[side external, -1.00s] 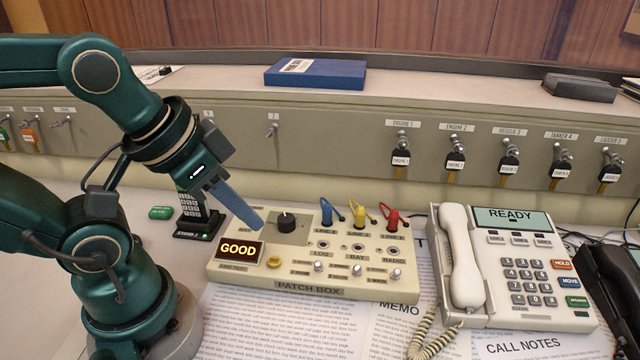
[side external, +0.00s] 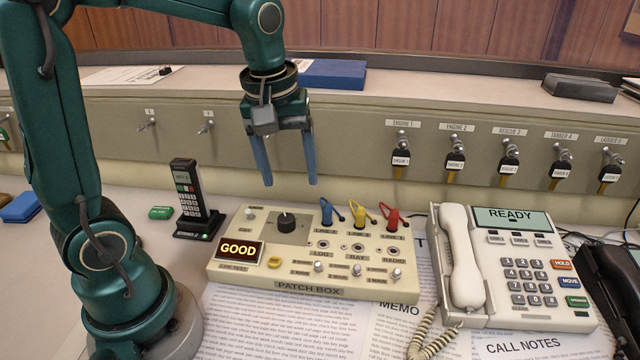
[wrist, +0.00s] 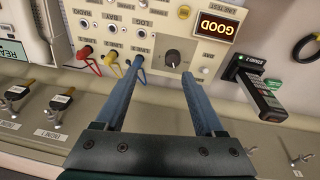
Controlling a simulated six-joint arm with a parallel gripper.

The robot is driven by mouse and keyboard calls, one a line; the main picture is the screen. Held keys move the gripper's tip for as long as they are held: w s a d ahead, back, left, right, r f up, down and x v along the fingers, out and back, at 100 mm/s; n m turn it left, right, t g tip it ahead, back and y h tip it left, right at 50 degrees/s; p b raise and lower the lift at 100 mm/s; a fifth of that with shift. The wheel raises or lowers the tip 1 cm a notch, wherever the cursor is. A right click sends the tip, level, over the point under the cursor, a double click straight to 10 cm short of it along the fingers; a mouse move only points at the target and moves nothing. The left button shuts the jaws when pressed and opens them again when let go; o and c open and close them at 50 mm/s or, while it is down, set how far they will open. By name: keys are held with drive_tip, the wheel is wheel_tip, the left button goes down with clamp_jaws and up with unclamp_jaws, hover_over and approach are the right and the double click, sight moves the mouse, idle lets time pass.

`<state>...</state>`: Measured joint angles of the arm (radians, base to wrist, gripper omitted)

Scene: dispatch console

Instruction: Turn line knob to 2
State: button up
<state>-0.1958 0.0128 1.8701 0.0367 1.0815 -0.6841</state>
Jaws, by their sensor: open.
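The black line knob (side external: 286,222) sits on the upper left of the cream patch box (side external: 312,291), and it also shows in the wrist view (wrist: 173,58). Its white mark points toward the back of the box in the side view; the numbers around it are too small to read. A lit display reading GOOD (side external: 239,249) is in front of the knob. My gripper (side external: 290,184) is open with two blue fingers pointing down, above and slightly behind the knob, touching nothing. In the wrist view the knob shows between and beyond the fingertips.
Blue (side external: 327,212), yellow (side external: 359,215) and red (side external: 391,219) plugs stand right of the knob. A handset in a dock (side external: 196,205) stands left of the box. A cream desk phone (side external: 515,265) stands to the right. The key panel (side external: 345,150) rises behind.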

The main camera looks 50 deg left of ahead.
drive_tip(key=n+g, duration=0.2)
hover_over(286, 217)
drive_tip(key=f, duration=0.5)
drive_tip(key=shift+w+d+f, duration=0.25)
drive_tip(key=shift+w+f, duration=0.05)
drive_tip(key=shift+s+a+f, duration=0.1)
drive_tip(key=shift+f, duration=0.25)
drive_tip(key=shift+h, duration=0.3)
drive_tip(key=shift+s+a+f, duration=0.1)
drive_tip(key=shift+s+f, duration=0.05)
drive_tip(key=shift+f, duration=2.35)
clamp_jaws()
